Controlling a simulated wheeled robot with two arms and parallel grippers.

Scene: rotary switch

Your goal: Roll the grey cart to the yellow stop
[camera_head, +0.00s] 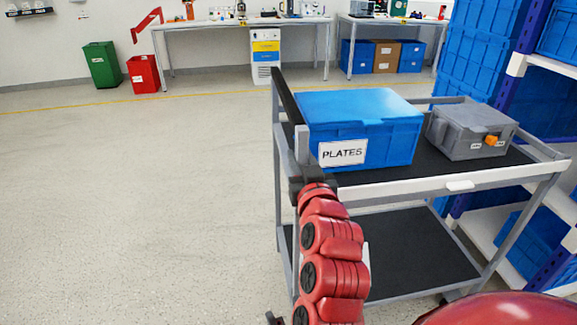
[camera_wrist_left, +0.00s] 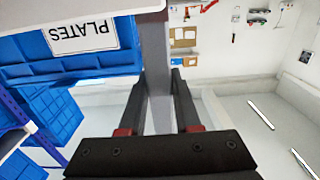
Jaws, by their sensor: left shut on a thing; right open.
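The grey cart (camera_head: 278,215) stands at the right in the head view, with black shelves and a pale front rail. My left gripper (camera_head: 303,182) is at its near left corner, with my red arm below it. In the left wrist view, the fingers of this gripper (camera_wrist_left: 158,105) lie on both sides of the cart's grey upright (camera_wrist_left: 155,55), shut on it. My right gripper cannot be made out. No separate yellow stop is clear; a thin yellow line (camera_head: 215,97) crosses the floor behind the cart.
A blue PLATES crate (camera_head: 395,148) and a grey box (camera_head: 462,145) with an orange latch ride on the top shelf. Blue-crate racking (camera_head: 475,60) stands close at right. Green (camera_head: 101,65) and red (camera_head: 144,74) bins stand far left. The left floor is clear.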

